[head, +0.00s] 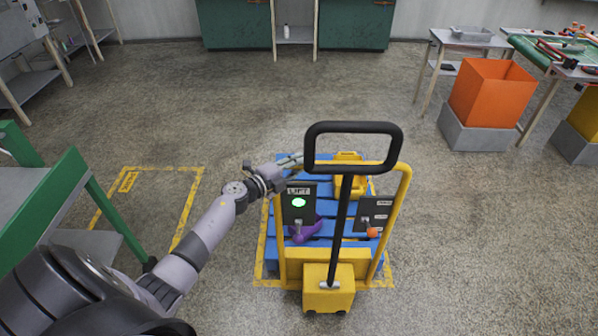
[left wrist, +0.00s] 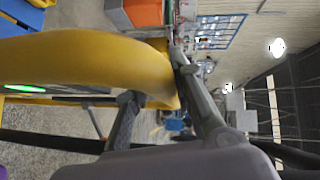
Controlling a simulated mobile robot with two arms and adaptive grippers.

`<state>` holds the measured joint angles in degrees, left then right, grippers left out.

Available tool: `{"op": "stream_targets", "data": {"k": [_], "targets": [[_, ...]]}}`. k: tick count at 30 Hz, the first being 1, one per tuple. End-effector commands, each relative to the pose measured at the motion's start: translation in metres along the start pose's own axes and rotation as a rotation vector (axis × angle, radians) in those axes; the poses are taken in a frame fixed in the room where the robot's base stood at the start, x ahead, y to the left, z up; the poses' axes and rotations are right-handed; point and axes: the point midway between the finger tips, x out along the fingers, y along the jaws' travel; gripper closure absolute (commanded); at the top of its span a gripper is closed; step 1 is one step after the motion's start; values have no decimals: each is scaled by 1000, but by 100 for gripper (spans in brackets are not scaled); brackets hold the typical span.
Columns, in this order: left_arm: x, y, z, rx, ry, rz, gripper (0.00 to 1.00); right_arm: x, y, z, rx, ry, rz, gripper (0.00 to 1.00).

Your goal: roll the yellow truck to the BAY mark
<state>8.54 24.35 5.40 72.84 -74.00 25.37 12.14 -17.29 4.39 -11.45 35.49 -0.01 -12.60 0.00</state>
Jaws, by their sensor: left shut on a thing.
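The yellow truck (head: 328,290) stands ahead, right of the picture's middle, with a black pull handle (head: 345,185), a yellow tube frame and a blue slatted pallet (head: 285,262). It stands over a yellow floor outline. My left gripper (head: 290,161) is at the upper left of the truck's frame. The left wrist view shows the yellow tube (left wrist: 90,62) between its fingers (left wrist: 165,102), which are shut on it. Another yellow-outlined rectangle (head: 190,208) lies to the left, with a small yellow label (head: 128,181) too small to read surely. My right gripper is not in view.
A panel with a green light (head: 299,203), a purple item (head: 304,230) and a yellow item (head: 350,178) are at the truck. A green-framed table (head: 72,170) stands left of the outlined rectangle. An orange bin (head: 490,92) stands right. Mid floor is open.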

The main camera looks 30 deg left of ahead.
Motion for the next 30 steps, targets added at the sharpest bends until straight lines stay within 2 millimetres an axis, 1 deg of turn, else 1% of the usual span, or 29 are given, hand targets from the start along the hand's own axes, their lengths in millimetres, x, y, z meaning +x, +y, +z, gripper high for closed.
{"op": "stream_targets", "data": {"k": [1,2,6,11,19,22,26,30], "targets": [[-1,2,0,2,0,5,100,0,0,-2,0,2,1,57],[-1,3,-1,1,1,5,77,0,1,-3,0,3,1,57],[-1,4,-2,0,4,7,68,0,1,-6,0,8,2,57],[-1,4,-2,-1,5,7,57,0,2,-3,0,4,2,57],[-1,4,-3,-2,6,7,57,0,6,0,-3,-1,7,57],[-6,4,-2,-1,6,7,57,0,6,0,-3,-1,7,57],[-23,6,-1,0,5,10,57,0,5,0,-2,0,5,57],[-52,6,-2,0,5,12,57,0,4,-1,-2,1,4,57]]}}
